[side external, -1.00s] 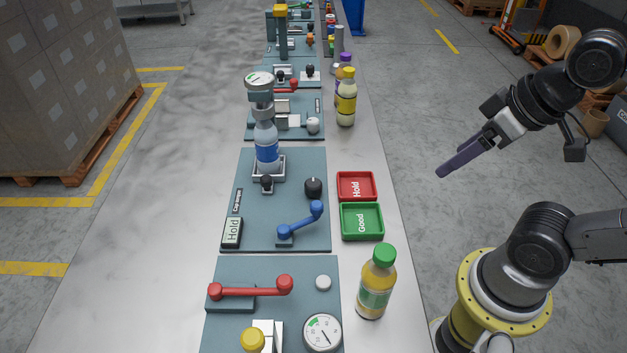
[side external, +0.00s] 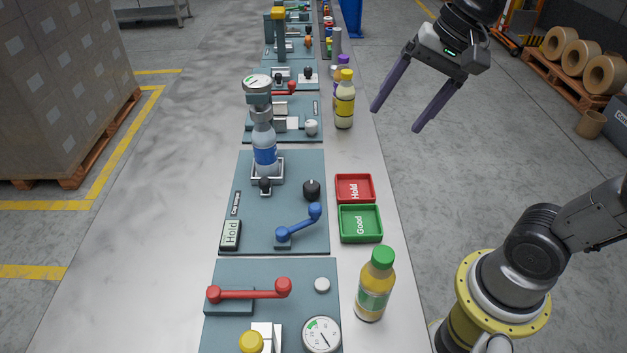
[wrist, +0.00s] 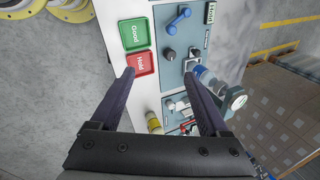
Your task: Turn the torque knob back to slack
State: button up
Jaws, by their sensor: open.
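A round black knob (side external: 311,189) stands on the middle teal station plate; it also shows in the wrist view (wrist: 170,55). A smaller black knob (side external: 265,184) sits in front of the bottle clamp; I cannot read which one is marked torque. A capped bottle with a blue label (side external: 265,150) stands in the clamp under a round dial gauge (side external: 257,82). My gripper (side external: 396,120) is open and empty, high above the right edge of the bench and apart from both knobs. In the wrist view its fingers (wrist: 158,74) point toward the station.
A blue lever (side external: 299,223) and a display reading Hold (side external: 231,235) share the plate. A red Hold tray (side external: 356,175) and a green Good tray (side external: 346,236) lie right of it. A green-capped bottle (side external: 375,285) and a yellow-capped bottle (side external: 344,100) stand along the right edge.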

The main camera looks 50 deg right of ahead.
jog(key=w+f+m+g+y, duration=0.1)
jog(key=w+m, duration=0.2)
jog(key=w, duration=0.3)
jog(key=m+g+y, duration=0.1)
jog(key=m+g, duration=0.2)
jog(key=m, duration=0.1)
send_over(313, 184)
jog(key=d, duration=0.5)
notch_tip(313, 184, down, 11)
jog(key=x, duration=1.3)
jog(key=shift+f, duration=0.3)
grip_shut()
